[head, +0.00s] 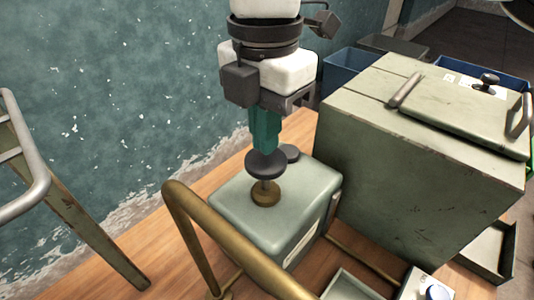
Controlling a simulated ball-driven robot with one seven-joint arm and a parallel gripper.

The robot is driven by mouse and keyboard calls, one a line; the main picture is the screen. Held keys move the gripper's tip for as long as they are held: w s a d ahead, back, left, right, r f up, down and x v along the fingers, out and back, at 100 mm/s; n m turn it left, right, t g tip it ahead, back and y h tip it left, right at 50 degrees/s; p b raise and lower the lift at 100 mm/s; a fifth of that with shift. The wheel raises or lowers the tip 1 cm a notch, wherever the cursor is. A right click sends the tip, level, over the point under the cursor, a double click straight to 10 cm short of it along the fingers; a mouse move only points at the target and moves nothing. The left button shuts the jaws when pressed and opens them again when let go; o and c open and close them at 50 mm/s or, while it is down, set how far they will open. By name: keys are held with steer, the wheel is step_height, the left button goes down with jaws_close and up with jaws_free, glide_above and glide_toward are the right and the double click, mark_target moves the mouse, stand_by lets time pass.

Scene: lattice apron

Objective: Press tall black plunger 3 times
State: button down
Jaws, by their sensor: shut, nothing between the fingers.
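The tall black plunger (266,165) stands upright on the pale green box (235,212). It has a round dark cap on a short stem that rises from a brass collar. My gripper (264,150) points straight down over the cap, with its teal fingers shut and nothing between them. The fingertips appear at or just above the cap's top; I cannot tell whether they touch. The cap stands clear of the collar, with stem visible between them.
A brass rail (190,215) curves in front of the box. A large green cabinet (400,170) with a handled lid stands to the right. A metal-railed frame (40,180) is at left. Blue bins (345,66) are behind. Wooden floor or tabletop (170,225) shows left of the box.

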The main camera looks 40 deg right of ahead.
steer(key=shift+f+b, duration=2.1)
steer(key=shift+b, duration=0.05)
steer(key=shift+r+p, duration=1)
steer(key=shift+r, duration=1.1)
steer(key=shift+r+p, duration=1.4)
steer(key=shift+r, duration=1.15)
steer(key=shift+f, duration=0.1)
